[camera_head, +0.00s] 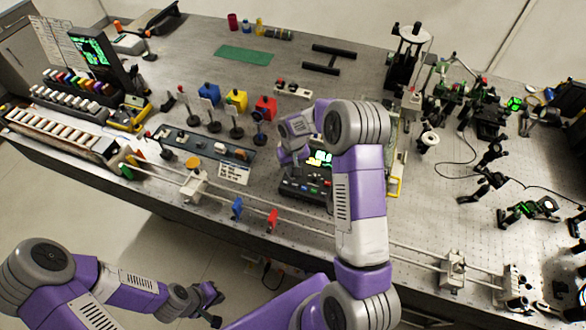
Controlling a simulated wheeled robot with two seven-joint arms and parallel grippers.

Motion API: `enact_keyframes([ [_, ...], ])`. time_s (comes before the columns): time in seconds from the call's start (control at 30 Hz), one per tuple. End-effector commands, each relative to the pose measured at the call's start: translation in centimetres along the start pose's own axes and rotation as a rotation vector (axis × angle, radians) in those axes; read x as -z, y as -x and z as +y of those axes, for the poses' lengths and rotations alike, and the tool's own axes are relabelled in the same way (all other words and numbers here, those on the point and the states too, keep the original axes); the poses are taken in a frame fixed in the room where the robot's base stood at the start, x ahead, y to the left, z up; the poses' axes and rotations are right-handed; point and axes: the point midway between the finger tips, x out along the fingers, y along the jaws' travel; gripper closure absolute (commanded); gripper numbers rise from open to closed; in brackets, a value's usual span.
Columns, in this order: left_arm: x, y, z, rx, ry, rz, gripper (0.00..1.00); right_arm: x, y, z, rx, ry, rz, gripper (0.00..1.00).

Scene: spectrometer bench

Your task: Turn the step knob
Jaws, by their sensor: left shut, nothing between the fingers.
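A dark control box (303,191) with a small lit screen (320,158) and a row of small buttons stands near the bench's front middle. My right arm covers part of it, and I cannot make out which part is the step knob. My right arm's wrist (293,128) reaches down over the back left of this box. Its fingertips are too small and hidden to read, and I cannot tell whether they touch the box. My left gripper (213,302) is shut and empty. It is low in front of the bench, well away from the box.
A long rail (330,231) with a blue plate (237,209) and a red plate (272,220) runs along the front edge. Blue, yellow and red blocks on posts stand behind left. Optical mounts crowd the right. Bare bench surface lies around the green mat (243,55).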

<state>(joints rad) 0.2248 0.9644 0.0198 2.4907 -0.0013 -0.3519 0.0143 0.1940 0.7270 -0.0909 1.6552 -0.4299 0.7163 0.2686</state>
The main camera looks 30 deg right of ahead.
Motion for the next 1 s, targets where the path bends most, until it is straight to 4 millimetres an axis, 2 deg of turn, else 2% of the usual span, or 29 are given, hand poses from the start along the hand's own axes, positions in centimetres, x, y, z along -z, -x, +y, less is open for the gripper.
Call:
enact_keyframes([
  [0.47, 0.01, -0.05, -0.02, 0.000, 0.000, 0.000, 1.00, 0.08, 0.18, 0.01, 0.000, 0.017, 0.003, 1.00],
  [0.5, 0.01, -0.05, -0.02, 0.000, 0.000, 0.000, 1.00, 0.08, 0.18, 0.01, 0.000, 0.017, 0.003, 0.77],
  [0.67, 0.01, -0.06, -0.02, 0.000, 0.000, 0.000, 1.00, 0.06, 0.13, 0.01, 0.000, 0.017, 0.002, 0.53],
  [1.0, 0.01, -0.10, -0.04, 0.000, 0.000, 0.000, 1.00, 0.07, 0.50, 0.01, 0.000, 0.017, 0.002, 0.53],
])
